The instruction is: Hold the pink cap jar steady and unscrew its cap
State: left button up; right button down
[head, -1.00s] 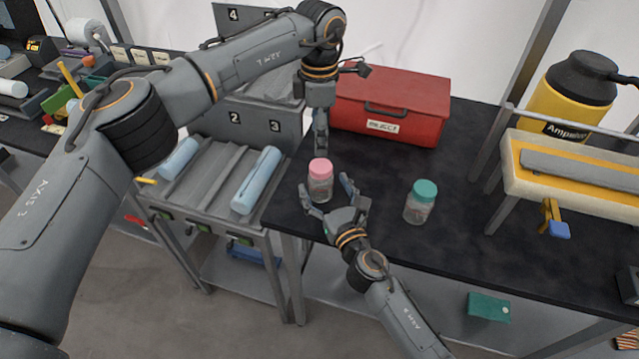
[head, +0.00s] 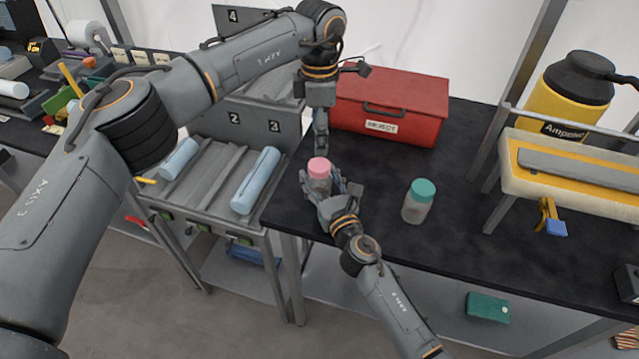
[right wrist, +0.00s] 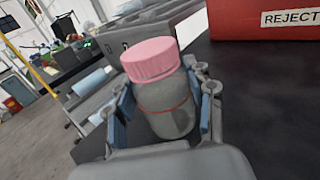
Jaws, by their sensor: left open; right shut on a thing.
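The pink cap jar (head: 319,185) stands upright on the black table near its left front corner, with its pink cap (head: 319,167) on. My right gripper (head: 330,186) is shut on the jar's clear body from the front. In the right wrist view the jar body (right wrist: 166,108) sits between the blue finger pads, below the pink cap (right wrist: 149,59). My left gripper (head: 321,148) is open and points down, just behind and above the cap; its fingers are seen edge-on and the gap between them is hidden.
A teal-capped jar (head: 419,202) stands to the right. A red REJECT box (head: 392,105) is behind, close to my left gripper. A roller rack (head: 215,165) with blue cylinders stands left of the table.

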aim_at(319, 165)
pick_arm(q)
jog(key=m, duration=0.4)
pick_arm(e)
jog(key=shift+f, duration=0.1)
pick_arm(q)
jog(key=m, duration=1.8)
jog(key=shift+f, duration=4)
jog(key=shift+c, duration=0.2)
